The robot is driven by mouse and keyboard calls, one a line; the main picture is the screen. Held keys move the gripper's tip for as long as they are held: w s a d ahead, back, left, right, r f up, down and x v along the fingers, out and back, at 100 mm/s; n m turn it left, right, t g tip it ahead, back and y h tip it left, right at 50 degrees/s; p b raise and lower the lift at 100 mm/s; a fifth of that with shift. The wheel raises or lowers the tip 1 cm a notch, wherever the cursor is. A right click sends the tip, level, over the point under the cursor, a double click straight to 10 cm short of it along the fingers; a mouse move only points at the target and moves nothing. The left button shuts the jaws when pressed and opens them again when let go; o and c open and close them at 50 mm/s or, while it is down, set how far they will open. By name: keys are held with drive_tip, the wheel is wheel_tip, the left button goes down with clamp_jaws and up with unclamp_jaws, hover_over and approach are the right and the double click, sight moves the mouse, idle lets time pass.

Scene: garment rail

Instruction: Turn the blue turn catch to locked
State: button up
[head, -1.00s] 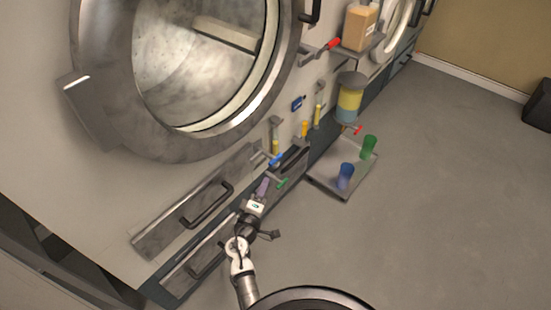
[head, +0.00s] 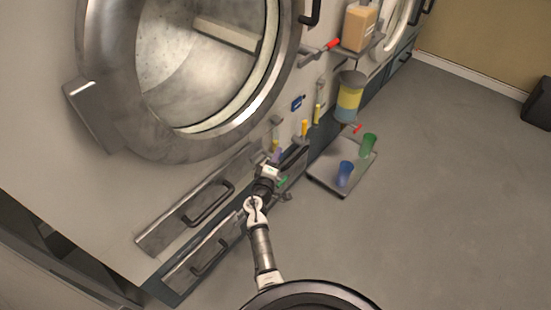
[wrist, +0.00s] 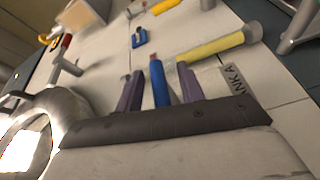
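The blue turn catch (wrist: 158,82) shows in the wrist view as a blue bar with a reddish-brown end, in front of the pale machine panel. My gripper (wrist: 158,88) has its two purple fingers apart, one on each side of the bar, with small gaps visible. The bar's lower end is hidden behind the gripper body. In the head view my gripper (head: 277,156) is at the panel below the round door and covers the catch.
A yellow tube (wrist: 215,47) stands close right of the fingers, beside a partly hidden label. A small blue padlock-like item (head: 297,103) is above. A green handle (head: 283,181) sits just below my gripper. A tray (head: 325,181) with blue and green cups stands on the floor at right.

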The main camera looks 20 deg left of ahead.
clamp_jaws()
drive_tip(key=b, duration=0.3)
drive_tip(key=shift+f, duration=0.3)
drive_tip(key=shift+t+b, duration=0.3)
drive_tip(key=shift+b, duration=0.15)
drive_tip(key=shift+r+b, duration=0.3)
drive_tip(key=shift+b, duration=0.2)
unclamp_jaws()
drive_tip(key=shift+s, duration=0.15)
